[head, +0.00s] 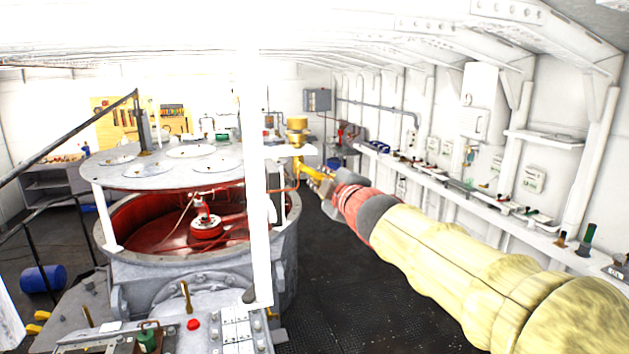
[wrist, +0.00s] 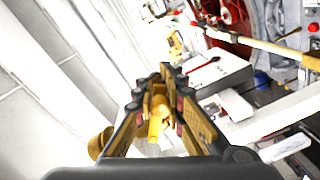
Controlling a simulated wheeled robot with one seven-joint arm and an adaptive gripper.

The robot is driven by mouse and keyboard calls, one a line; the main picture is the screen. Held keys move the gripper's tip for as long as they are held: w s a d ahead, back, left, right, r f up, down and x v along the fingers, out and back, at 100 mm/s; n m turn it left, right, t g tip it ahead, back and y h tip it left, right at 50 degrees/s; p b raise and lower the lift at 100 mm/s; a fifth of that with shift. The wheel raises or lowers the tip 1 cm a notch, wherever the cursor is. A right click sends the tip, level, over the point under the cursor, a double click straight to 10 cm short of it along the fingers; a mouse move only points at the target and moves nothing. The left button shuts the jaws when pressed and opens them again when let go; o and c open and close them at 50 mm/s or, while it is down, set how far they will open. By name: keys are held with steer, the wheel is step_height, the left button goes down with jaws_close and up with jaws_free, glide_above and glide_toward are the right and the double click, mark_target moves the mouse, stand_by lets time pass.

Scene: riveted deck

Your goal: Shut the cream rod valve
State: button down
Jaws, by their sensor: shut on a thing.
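My gripper (head: 319,178) is at the end of my outstretched arm, beside a yellow-gold fitting (head: 297,130) in the head view. In the wrist view my gripper (wrist: 160,92) is closed around a yellowish rod-like handle (wrist: 157,122), which lies between its two fingers. This handle appears to be the rod valve, though it looks more yellow than cream. A rounded gold part of the fitting (wrist: 100,143) shows beyond the left finger. The fingers hide part of the handle, and its angle to the pipe cannot be told.
A large grey tub with a red inside (head: 285,215) stands left of my arm. A white post (head: 258,200) rises in front of it. A long shelf (head: 470,190) with small items runs along the right wall. Dark floor (head: 335,280) is clear below my arm.

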steer(key=shift+w+d+r+n+h+p, duration=0.1)
steer(key=shift+d+r+n+p, duration=0.1)
steer(key=shift+r+n, duration=0.6)
steer(key=shift+w+d+r+n+h+p, duration=0.15)
steer(key=shift+r+n, duration=0.1)
steer(key=shift+n, duration=1.1)
steer(key=shift+s+d+r+n+h+p, duration=0.1)
steer(key=shift+d+r+n, duration=0.1)
steer(key=shift+r+n, duration=0.6)
steer(key=shift+f+n, duration=0.25)
steer(key=shift+n, duration=0.1)
steer(key=c, duration=1.8)
jaws_free()
steer(key=shift+r, duration=0.15)
steer(key=shift+o, duration=0.2)
steer(key=v, duration=1.2)
